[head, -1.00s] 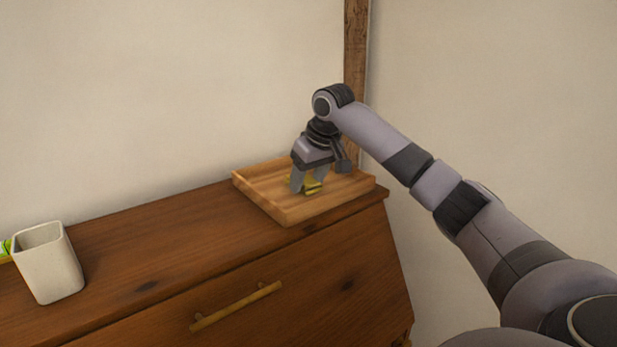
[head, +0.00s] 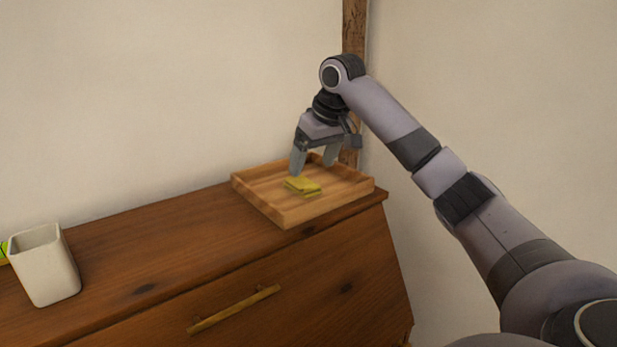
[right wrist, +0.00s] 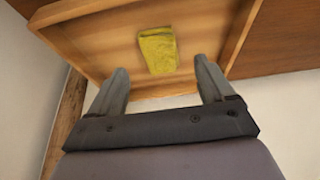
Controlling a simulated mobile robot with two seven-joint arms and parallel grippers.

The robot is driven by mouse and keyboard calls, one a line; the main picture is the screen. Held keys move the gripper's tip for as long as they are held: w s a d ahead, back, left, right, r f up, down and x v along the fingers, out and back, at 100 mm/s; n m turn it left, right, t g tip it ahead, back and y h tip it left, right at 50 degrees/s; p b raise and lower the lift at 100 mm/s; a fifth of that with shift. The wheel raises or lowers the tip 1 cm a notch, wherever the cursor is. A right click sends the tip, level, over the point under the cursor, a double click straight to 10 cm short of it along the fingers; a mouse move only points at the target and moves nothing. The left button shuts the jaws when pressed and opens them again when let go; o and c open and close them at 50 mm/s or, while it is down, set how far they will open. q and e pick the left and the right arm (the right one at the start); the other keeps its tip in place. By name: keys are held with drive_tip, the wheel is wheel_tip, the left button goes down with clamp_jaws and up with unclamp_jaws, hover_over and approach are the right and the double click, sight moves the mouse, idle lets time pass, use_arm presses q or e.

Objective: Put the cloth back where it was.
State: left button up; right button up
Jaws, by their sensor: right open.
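The folded yellow cloth (head: 302,186) lies flat in the wooden tray (head: 283,217), near its middle. In the right wrist view the cloth (right wrist: 158,50) lies on the floor of the tray (right wrist: 103,55), ahead of the fingertips and apart from them. My right gripper (head: 313,168) is open and empty, a little above the cloth; its spread fingers also show in the right wrist view (right wrist: 158,83). My left gripper is not in view.
The tray stands at the right end of a brown wooden dresser (head: 170,240), close to the wall and a wooden post (head: 354,40). A white cup (head: 45,266) stands at the left, with a bright green thing (head: 4,250) partly behind it. The dresser top between is clear.

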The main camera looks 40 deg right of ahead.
drive_tip(key=v, duration=0.6)
idle(0.5)
